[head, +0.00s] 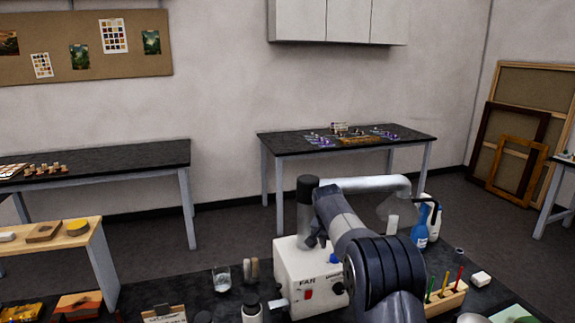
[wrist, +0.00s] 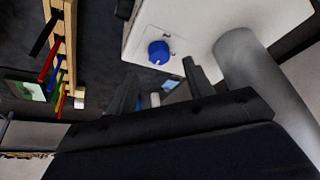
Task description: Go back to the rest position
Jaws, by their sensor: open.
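My gripper (wrist: 160,74) shows in the wrist view with its two dark fingers apart and nothing visible between them. Beyond the fingers is a white box (wrist: 185,22) with a blue knob (wrist: 159,52). In the head view my arm rises from the bottom and bends over the black bench beside the same white box (head: 290,262), which has a red switch. The arm covers part of the box, and the fingertips cannot be made out clearly there.
A grey extraction pipe (head: 365,185) rises behind the box. A blue bottle (head: 420,228) and a wooden rack (head: 447,299) of coloured tools stand right of my arm. A glass (head: 221,279) stands left. A far black table (head: 290,143) holds small pieces.

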